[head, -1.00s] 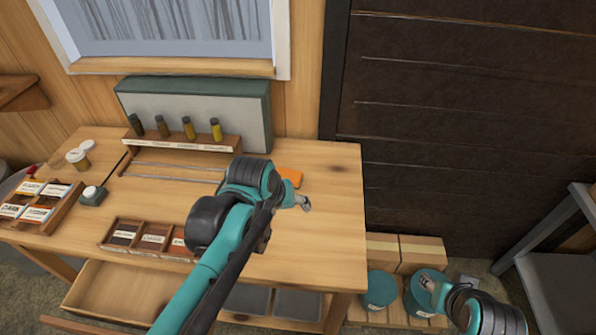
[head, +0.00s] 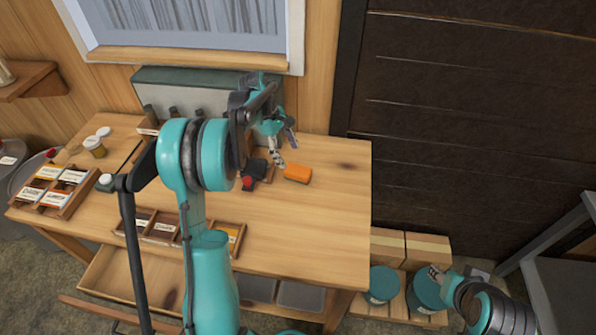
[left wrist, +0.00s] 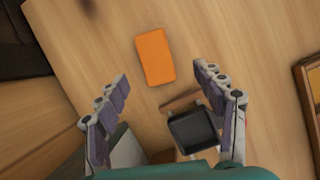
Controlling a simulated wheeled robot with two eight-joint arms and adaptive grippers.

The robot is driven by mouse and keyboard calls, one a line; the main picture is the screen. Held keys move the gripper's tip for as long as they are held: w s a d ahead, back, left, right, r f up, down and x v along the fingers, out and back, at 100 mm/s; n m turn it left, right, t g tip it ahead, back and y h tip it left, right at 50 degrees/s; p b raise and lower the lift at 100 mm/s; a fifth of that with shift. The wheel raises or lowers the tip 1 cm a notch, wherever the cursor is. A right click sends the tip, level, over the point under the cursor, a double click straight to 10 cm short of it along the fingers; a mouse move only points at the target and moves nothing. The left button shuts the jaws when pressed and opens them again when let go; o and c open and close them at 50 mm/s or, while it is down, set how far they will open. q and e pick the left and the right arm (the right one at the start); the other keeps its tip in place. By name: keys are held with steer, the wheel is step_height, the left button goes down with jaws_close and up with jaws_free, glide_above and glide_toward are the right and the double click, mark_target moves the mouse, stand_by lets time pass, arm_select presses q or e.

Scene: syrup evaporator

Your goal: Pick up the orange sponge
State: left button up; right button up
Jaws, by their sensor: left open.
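The orange sponge (head: 298,173) lies flat on the wooden table, right of the middle of its top. It also shows in the left wrist view (left wrist: 155,57), beyond the fingertips and roughly between their lines. My left gripper (head: 281,148) is open and empty above the table, just behind and left of the sponge, not touching it. In the left wrist view its two fingers (left wrist: 163,82) are spread wide. My right gripper (head: 437,272) is low at the lower right, in front of the teal tubs; its jaw state is too small to tell.
A dark, square-topped bottle (left wrist: 193,130) stands near the left gripper's right finger. A small red-topped item (head: 248,183) is left of the sponge. A grey-green panel (head: 165,88) stands at the back. The table (head: 335,215) is clear right of the sponge.

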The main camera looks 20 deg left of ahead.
mark_target(294, 168)
arm_select(q)
steer(key=shift+w+a+f+n, duration=0.3)
steer(key=shift+a+f+n, duration=0.15)
steer(key=shift+f, duration=0.25)
steer(key=b+x, duration=0.2)
steer(key=x, duration=0.5)
steer(key=shift+w+d+f, duration=0.1)
steer(key=shift+w+f, duration=0.05)
steer(key=shift+f, duration=0.2)
steer(key=c, duration=1.3)
